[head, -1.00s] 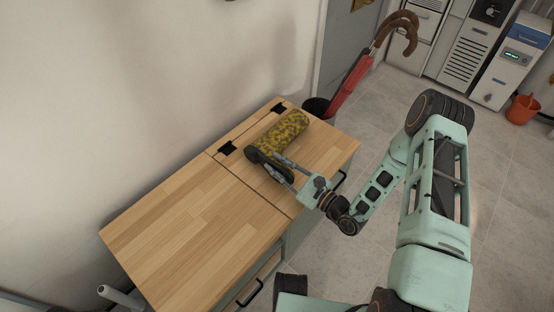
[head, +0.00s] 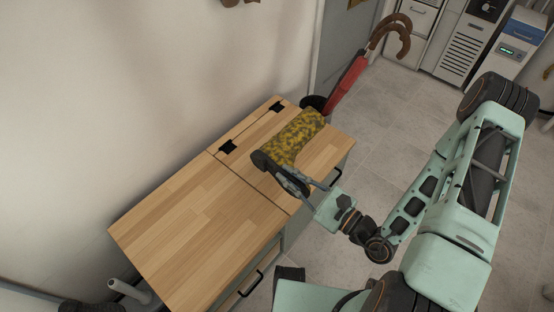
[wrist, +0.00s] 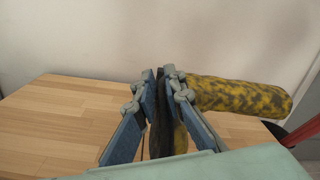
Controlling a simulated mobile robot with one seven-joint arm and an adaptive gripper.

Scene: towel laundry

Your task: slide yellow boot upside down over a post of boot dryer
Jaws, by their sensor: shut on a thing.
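The yellow boot (head: 296,137) has dark mottling and a dark sole, and shows above the right part of the wooden cabinet top in the head view. My gripper (head: 284,178) is shut on its sole end. In the wrist view the dark sole is pinched between the fingers of my gripper (wrist: 163,105), and the yellow shaft of the boot (wrist: 240,97) lies sideways, pointing right. The boot appears held a little above the wood. A grey post-like tube (head: 128,290) at the lower left edge may belong to the boot dryer; most of it is out of view.
The wooden cabinet top (head: 195,225) is bare on its left part. A red umbrella (head: 347,84) stands in a dark holder (head: 314,103) behind the cabinet's right end. A wall runs along the back. Open tiled floor (head: 395,125) lies to the right.

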